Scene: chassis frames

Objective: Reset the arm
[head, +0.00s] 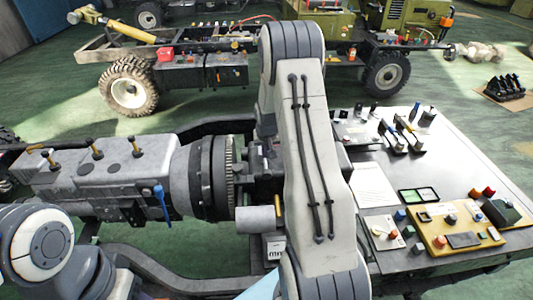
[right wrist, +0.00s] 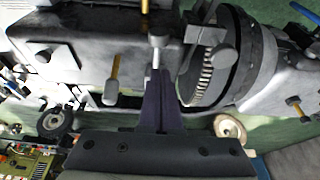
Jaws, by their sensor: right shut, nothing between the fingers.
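My right arm (head: 305,140) rises through the middle of the head view, bent at its top, with two black cables along the pale link. In the right wrist view my right gripper (right wrist: 158,80) is shut, its dark fingers together and nothing between them. It is in front of the grey engine-like unit (right wrist: 90,50), near a toothed ring (right wrist: 205,78); I cannot tell whether it touches. My left arm's white joint (head: 42,245) shows at the lower left of the head view. My left gripper is not in view.
The grey unit (head: 110,170) lies left of my right arm on a dark frame. A pale table (head: 455,160) on the right holds tools, a yellow board (head: 455,235) and small blocks. Chassis with large wheels (head: 128,88) stand behind. Green floor (head: 55,105) between is clear.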

